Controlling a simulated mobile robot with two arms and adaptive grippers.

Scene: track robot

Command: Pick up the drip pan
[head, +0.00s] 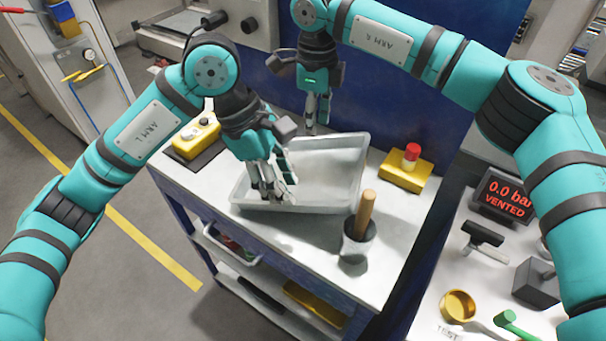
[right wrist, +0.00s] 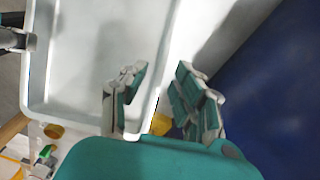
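The drip pan is a shallow, light grey rectangular tray (head: 338,146) lying on the cart's top. In the right wrist view the pan (right wrist: 92,70) fills the left half. My left gripper (head: 274,192) points down at the pan's near side, fingertips overlapping the near rim; it also shows at the rim in the right wrist view (right wrist: 20,38). I cannot tell whether it grips the rim. My right gripper (head: 318,122) points down by the pan's far rim. Its fingers (right wrist: 158,95) are apart in the right wrist view, with the rim's line running between them; contact is not visible.
A yellow box with a red button (head: 405,173) stands right of the pan. A dark cup with a wooden handle (head: 358,240) stands near the front. A yellow device (head: 196,138) lies left. A blue panel (head: 375,95) rises behind. Another bench with tools (head: 480,270) is at right.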

